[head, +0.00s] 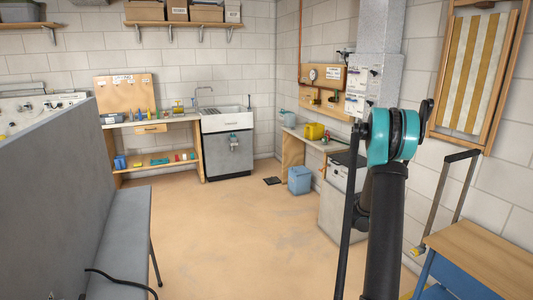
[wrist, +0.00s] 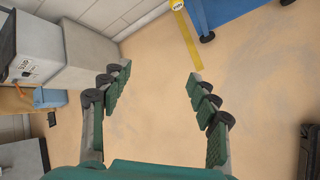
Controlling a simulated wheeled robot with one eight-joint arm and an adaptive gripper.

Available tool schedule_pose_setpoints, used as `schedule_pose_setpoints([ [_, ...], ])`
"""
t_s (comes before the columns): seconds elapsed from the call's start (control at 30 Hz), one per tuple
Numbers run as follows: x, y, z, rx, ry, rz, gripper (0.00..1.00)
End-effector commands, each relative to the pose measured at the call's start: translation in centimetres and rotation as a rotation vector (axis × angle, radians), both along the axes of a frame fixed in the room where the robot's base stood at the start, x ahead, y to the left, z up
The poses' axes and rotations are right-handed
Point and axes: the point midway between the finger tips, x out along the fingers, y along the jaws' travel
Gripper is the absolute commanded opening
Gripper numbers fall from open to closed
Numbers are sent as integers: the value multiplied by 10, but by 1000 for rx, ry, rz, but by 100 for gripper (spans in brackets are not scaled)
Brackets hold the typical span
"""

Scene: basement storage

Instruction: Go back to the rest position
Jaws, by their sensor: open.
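My gripper (wrist: 160,85) shows in the wrist view with its two green-padded fingers spread wide apart. It is open and nothing is between the fingers. Behind the gap lies only the bare tan floor (wrist: 150,45). In the head view my arm stands upright at the right, with a black link and a teal joint. The gripper itself cannot be made out in the head view.
A workbench (head: 190,118) and a sink cabinet (head: 228,155) stand at the far wall. A blue bin (head: 299,180) is by the right wall. A wooden-topped blue cart (head: 485,255) is at the near right, a grey bench (head: 122,230) at the left. The middle floor is clear.

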Motion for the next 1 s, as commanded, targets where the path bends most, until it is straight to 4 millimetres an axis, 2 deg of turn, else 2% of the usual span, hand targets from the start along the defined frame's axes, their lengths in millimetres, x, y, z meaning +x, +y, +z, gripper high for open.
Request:
schedule_pose_setpoints([
  [0.03,-10,16,13,40,-26,-27,61],
  [0.2,-45,66,44,193,-122,-149,61],
  [0.37,-85,113,68,337,-195,-270,61],
  [0.5,-125,151,82,460,-246,-382,61],
  [0.77,-206,216,94,680,-309,-604,61],
  [1.0,-287,268,87,865,-332,-827,61],
])
